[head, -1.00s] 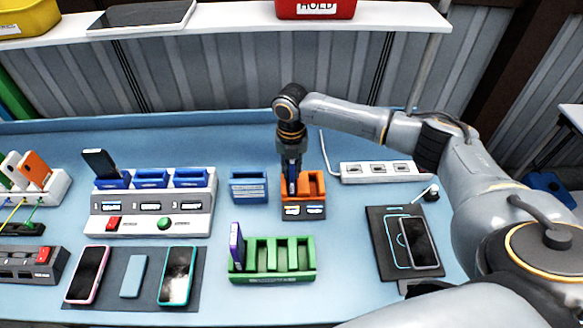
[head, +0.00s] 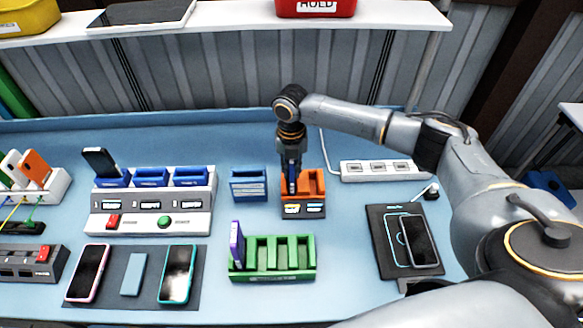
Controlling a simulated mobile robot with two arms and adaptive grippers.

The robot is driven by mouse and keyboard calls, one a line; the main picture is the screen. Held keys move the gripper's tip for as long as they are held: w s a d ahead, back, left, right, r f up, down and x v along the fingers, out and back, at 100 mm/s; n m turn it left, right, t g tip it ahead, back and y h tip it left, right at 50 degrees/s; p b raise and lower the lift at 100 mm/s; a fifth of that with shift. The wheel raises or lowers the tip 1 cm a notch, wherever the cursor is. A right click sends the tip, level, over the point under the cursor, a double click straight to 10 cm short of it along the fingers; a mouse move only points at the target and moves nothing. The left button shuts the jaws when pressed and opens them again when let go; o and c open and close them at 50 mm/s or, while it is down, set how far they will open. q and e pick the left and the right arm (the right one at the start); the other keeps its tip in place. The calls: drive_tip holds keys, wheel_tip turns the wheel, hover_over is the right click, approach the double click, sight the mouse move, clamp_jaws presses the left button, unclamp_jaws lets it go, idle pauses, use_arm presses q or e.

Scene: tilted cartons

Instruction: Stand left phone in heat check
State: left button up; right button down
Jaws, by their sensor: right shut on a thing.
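My right gripper (head: 291,178) reaches straight down over the orange two-slot rack (head: 303,212) at the table's middle. It is shut on a narrow dark thing, seemingly a phone on edge, at the rack's left slot. The jaws hide most of it, and I cannot tell how deep it sits. The right slot looks empty. A pink-rimmed phone (head: 87,273) and a teal-rimmed phone (head: 178,274) lie flat on a dark mat at the front left. My left gripper is not in view.
A green rack (head: 275,275) holds a purple phone (head: 236,243). A blue holder (head: 248,185) stands left of the orange rack. A numbered station (head: 150,222) has a dark phone (head: 98,162) in it. A phone (head: 420,242) lies on a black pad. A power strip (head: 385,171) lies behind.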

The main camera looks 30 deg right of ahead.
drive_tip(key=c, duration=1.3)
unclamp_jaws()
wheel_tip(320, 180, up, 12)
drive_tip(key=shift+r, duration=0.1)
drive_tip(key=shift+r+p, duration=2.1)
drive_tip(key=shift+r, duration=1.3)
